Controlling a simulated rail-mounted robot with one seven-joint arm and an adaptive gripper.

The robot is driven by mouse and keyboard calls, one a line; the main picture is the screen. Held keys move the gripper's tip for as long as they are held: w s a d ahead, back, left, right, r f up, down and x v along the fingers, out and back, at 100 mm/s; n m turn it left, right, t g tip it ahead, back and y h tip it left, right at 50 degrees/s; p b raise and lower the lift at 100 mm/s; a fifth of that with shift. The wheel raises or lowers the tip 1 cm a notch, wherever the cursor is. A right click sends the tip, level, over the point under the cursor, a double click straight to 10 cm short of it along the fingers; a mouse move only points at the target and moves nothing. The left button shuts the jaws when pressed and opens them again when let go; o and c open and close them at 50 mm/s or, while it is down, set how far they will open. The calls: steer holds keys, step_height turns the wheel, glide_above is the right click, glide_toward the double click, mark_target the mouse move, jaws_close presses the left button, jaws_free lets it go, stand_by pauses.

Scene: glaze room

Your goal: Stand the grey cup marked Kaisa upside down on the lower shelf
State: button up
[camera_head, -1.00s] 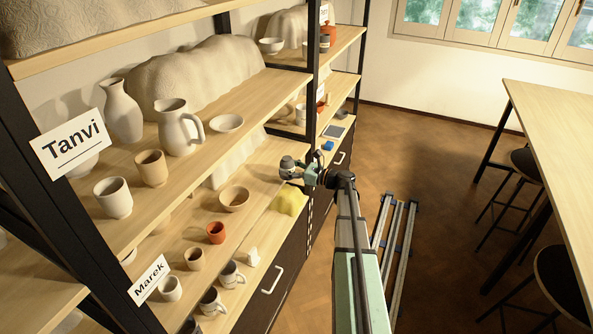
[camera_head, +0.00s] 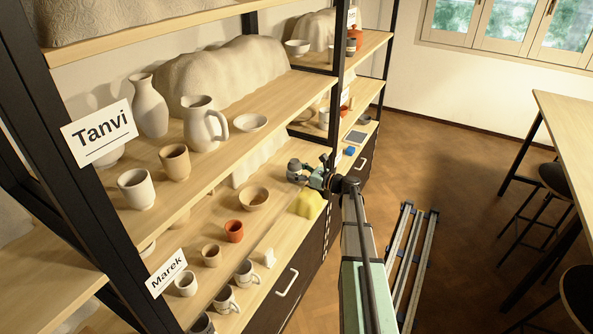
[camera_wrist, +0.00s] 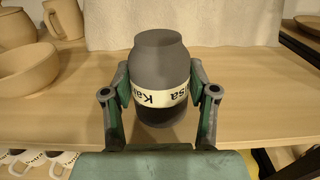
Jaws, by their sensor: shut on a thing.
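The grey cup (camera_wrist: 160,65) is in my gripper (camera_wrist: 160,100) in the wrist view. Its narrower end is up, and the "Kaisa" lettering on its pale band reads upside down. The part below the band is darker. My gripper is shut on it, with a green-grey finger on each side. In the head view the cup (camera_head: 295,168) and my gripper (camera_head: 314,176) are over the lower shelf (camera_head: 225,273), behind the yellow lump. I cannot tell whether the cup's lower end touches the boards.
A dark upright post (camera_head: 337,110) rises near my gripper. The upper shelf (camera_head: 215,165) overhangs the back. Bare boards (camera_wrist: 245,95) lie right of the cup.

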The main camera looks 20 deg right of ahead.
steer(key=shift+f, duration=0.3)
stand_by(0.5)
steer(key=o, duration=1.2)
steer(key=shift+c, duration=0.2)
